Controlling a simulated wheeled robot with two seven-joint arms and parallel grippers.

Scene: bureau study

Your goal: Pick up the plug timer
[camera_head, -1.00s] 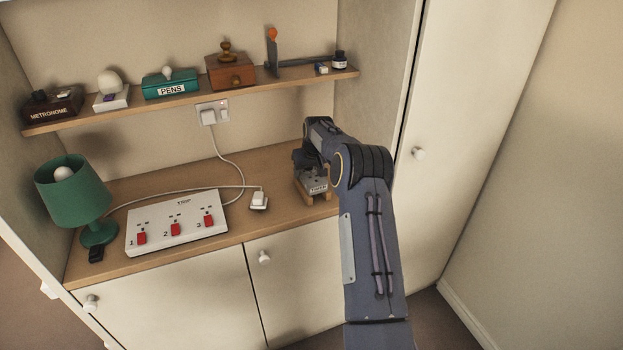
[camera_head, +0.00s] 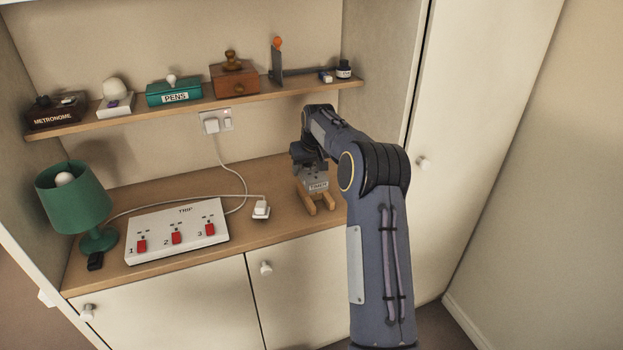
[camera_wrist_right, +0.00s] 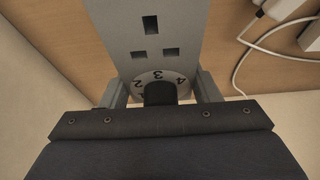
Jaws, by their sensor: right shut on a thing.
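The plug timer (camera_head: 317,184) is a grey box with a label on its front. It is in my right gripper (camera_head: 312,166), above a small wooden stand (camera_head: 328,202) on the desk top. In the right wrist view the timer (camera_wrist_right: 151,52) shows socket slots and a numbered dial with a dark knob. The fingers of my right gripper (camera_wrist_right: 160,92) are on either side of it. The gripper's wrist hides the timer's upper part in the head view. My left gripper is not in view.
A white trip strip (camera_head: 178,232) with red switches, a white plug (camera_head: 261,208) with its cable and a green lamp (camera_head: 72,198) stand to the left. A shelf (camera_head: 200,104) with several objects runs above. A tall cupboard side is close on the right.

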